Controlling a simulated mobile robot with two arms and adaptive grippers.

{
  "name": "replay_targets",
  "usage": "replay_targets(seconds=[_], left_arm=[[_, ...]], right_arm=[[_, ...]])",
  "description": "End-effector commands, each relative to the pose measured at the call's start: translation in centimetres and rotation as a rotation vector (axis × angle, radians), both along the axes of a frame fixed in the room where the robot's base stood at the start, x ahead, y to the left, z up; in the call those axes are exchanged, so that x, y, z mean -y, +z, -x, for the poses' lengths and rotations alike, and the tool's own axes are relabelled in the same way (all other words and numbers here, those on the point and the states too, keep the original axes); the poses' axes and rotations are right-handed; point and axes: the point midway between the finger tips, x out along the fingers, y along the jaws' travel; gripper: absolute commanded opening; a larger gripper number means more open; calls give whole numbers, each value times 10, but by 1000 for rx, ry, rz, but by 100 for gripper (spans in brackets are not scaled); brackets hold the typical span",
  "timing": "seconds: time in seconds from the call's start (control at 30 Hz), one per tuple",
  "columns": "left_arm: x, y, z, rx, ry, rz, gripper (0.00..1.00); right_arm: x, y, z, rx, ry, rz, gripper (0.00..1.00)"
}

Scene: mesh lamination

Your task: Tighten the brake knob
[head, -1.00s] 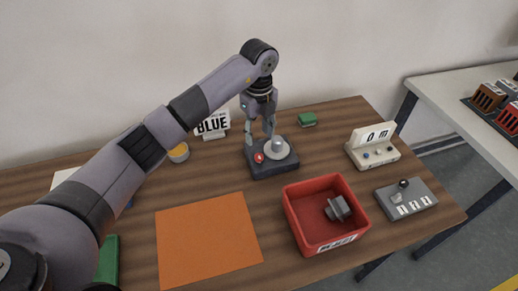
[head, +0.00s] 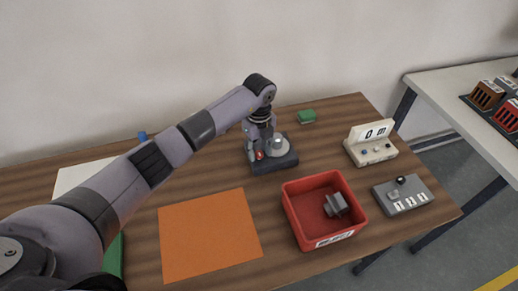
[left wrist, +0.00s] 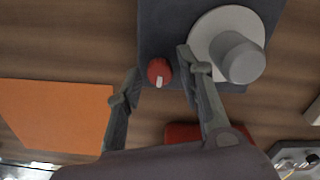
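The red knob (head: 259,155) sits on the left part of a dark base unit (head: 288,162) that also carries a pale disc with a grey cylinder (head: 278,143). In the left wrist view the knob (left wrist: 159,71) has a white mark on its face. My left gripper (head: 257,152) is down at the knob. In the left wrist view its two fingers (left wrist: 160,62) stand on either side of the knob, with a small gap showing on both sides, so it is open. My right gripper is not in view.
A red bin (head: 296,217) with a grey part (head: 336,204) stands in front of the base unit. An orange sheet (head: 208,235) lies at left. A white counter device (head: 371,145) and a grey switch box (head: 403,196) are at right.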

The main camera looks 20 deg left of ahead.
Motion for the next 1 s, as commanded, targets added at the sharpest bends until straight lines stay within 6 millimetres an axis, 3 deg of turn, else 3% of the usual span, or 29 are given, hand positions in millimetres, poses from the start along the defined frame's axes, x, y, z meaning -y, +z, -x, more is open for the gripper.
replay_targets(seconds=[0.47,1.0], left_arm=[[0,1,0,1,0,1,0],[-1,-1,-1,3,-105,-2,0]], right_arm=[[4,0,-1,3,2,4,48],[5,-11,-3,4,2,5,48]])
